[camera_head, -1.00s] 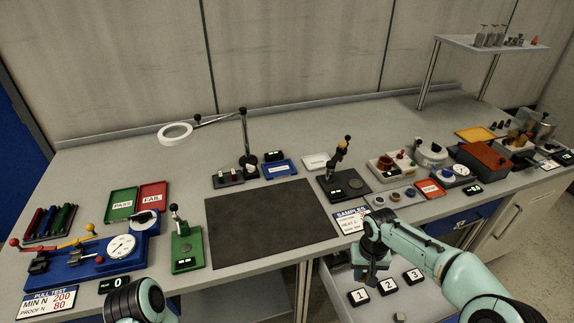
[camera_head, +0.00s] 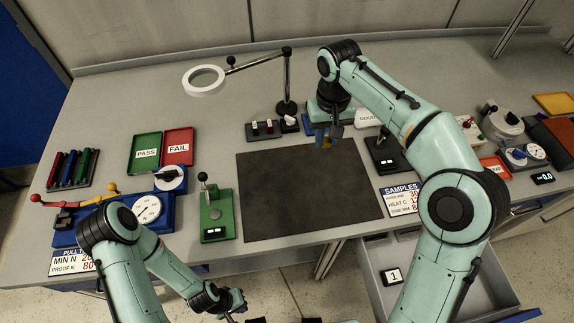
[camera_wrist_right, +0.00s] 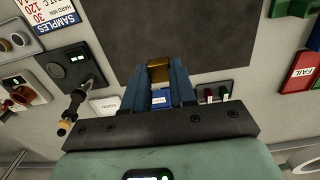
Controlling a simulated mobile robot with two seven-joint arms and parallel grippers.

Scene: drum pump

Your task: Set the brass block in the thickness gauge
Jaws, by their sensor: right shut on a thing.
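The brass block (camera_wrist_right: 158,72) is between the fingertips of my right gripper (camera_wrist_right: 160,80), which is shut on it. In the head view the right gripper (camera_head: 327,133) points down over the back edge of the dark mat, with the block (camera_head: 327,143) small and partly hidden. A green stand (camera_head: 216,212) with a post, black knob and small readout looks like the thickness gauge. It stands left of the mat, to the left of the right gripper and apart from it. My left gripper (camera_head: 236,307) is low at the front edge; its fingers are too unclear to tell.
The dark mat (camera_head: 300,200) is bare. A magnifier lamp (camera_head: 205,80) stands behind it. The green PASS tray (camera_head: 146,150), red FAIL tray (camera_head: 179,145) and blue pull tester (camera_head: 100,225) are at left. A black lever device (camera_head: 386,158) is right of the mat, beside my right arm.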

